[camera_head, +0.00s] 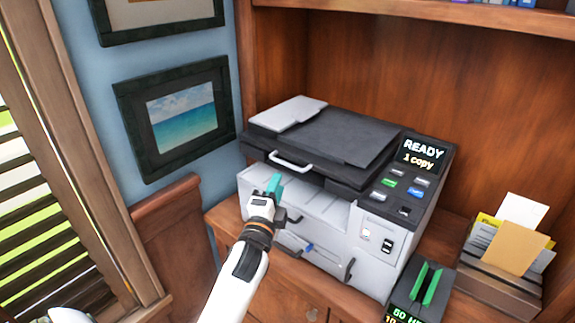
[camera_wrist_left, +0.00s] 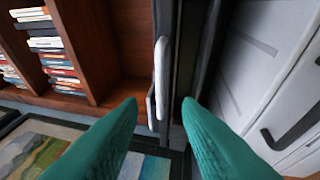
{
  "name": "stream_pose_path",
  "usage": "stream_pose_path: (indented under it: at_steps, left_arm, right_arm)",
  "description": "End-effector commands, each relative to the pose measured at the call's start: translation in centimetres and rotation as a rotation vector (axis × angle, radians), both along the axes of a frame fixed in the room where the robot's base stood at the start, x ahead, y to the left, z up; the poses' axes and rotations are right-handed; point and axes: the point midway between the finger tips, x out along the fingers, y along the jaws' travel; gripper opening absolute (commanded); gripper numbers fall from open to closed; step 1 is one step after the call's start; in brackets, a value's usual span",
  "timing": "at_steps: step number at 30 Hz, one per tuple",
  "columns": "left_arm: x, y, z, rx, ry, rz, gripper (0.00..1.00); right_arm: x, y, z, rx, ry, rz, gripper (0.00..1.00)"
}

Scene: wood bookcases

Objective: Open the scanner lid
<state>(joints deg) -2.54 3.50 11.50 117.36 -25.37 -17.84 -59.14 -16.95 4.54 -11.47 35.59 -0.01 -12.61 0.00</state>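The scanner (camera_head: 330,200) is a white and grey machine on a wooden cabinet, with a dark lid (camera_head: 335,140) lying shut on top. A white bar handle (camera_head: 290,161) sticks out from the lid's front edge. My left gripper (camera_head: 274,184), with teal fingers, is just below and left of the handle in the head view. In the left wrist view the fingers are open and apart (camera_wrist_left: 160,103), and the white handle (camera_wrist_left: 160,75) lies ahead, roughly in line with the gap. No contact with the handle is visible. My right gripper is not in view.
A control panel (camera_head: 397,188) with a READY display is right of the lid. A dark box with green upright pieces (camera_head: 422,290) and a wooden paper holder (camera_head: 500,285) stand at right. A wooden shelf (camera_head: 430,12) runs above. Framed pictures (camera_head: 180,115) hang at left.

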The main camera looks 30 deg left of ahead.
Motion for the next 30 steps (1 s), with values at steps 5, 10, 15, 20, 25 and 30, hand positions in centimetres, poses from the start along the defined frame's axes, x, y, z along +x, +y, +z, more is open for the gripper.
stream_pose_path:
  at_steps: [5,10,15,20,25,30]
  left_arm:
    - [3.5,1.2,0.9,0.000,-0.002,0.000,0.32]
    - [5.7,1.9,1.1,-0.001,0.000,0.000,0.32]
    - [6.6,2.2,1.2,-0.001,0.000,0.000,0.32]
    - [6.7,2.3,1.2,-0.001,0.001,0.000,0.32]
    - [6.7,2.2,1.2,-0.001,0.001,0.000,0.23]
    - [6.7,2.2,1.2,-0.001,0.001,0.000,0.00]
  right_arm:
    - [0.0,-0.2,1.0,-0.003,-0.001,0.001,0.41]
    - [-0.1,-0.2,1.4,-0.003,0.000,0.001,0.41]
    - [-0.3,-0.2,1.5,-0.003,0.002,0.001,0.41]
    - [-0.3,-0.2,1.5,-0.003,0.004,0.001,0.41]
    - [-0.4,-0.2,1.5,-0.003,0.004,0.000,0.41]
    - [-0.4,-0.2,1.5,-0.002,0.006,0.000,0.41]
